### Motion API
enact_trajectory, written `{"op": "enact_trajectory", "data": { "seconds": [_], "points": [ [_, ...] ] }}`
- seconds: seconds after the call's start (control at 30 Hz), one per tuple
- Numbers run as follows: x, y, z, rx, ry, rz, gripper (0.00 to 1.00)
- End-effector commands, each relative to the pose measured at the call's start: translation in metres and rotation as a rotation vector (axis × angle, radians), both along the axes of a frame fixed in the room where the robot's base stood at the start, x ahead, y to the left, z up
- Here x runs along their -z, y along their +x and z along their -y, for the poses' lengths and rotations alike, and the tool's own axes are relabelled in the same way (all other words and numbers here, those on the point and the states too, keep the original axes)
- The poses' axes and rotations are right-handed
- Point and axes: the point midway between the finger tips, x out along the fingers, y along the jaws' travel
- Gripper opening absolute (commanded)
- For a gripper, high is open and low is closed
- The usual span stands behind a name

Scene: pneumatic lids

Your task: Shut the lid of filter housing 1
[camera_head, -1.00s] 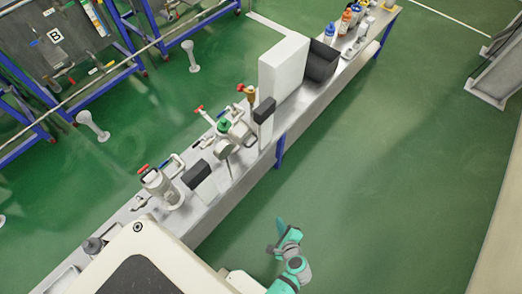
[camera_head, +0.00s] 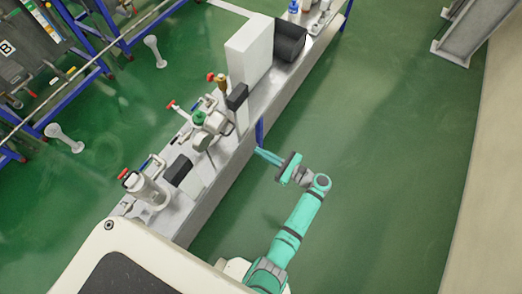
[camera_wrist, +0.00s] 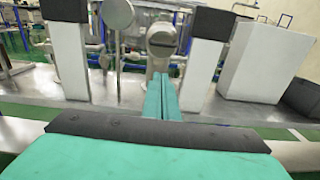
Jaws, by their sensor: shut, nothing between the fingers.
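Two pale housings with pipework stand on the long metal bench. One (camera_head: 150,190) is at the near left and has a red handle. The other (camera_head: 206,128), with a green knob on top, is farther along; I cannot read which is number 1. My gripper (camera_head: 258,152) points at the bench's front side, apart from both. In the wrist view, my gripper (camera_wrist: 163,92) is shut and empty. Beyond its tips is a pale housing (camera_wrist: 161,42) with a round grey face. A round grey disc (camera_wrist: 118,14) is up to its left; whether it is a lid is unclear.
Bench edge (camera_head: 213,198) lies beside my arm. White posts with dark blocks flank the gripper's line, left (camera_wrist: 70,60) and right (camera_wrist: 203,65). A white box (camera_head: 248,55) and dark bin (camera_head: 289,40) stand farther along.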

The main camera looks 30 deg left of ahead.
Motion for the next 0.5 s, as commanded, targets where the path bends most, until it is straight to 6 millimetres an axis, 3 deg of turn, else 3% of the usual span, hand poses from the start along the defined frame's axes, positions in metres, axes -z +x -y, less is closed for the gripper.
{"op": "enact_trajectory", "data": {
  "seconds": [0.37, 0.5],
  "points": [
    [0.002, 0.006, -0.071, -0.002, -0.001, 0.002, 0.0],
    [-0.012, 0.008, -0.086, 0.0, -0.001, 0.005, 0.0]
  ]
}}
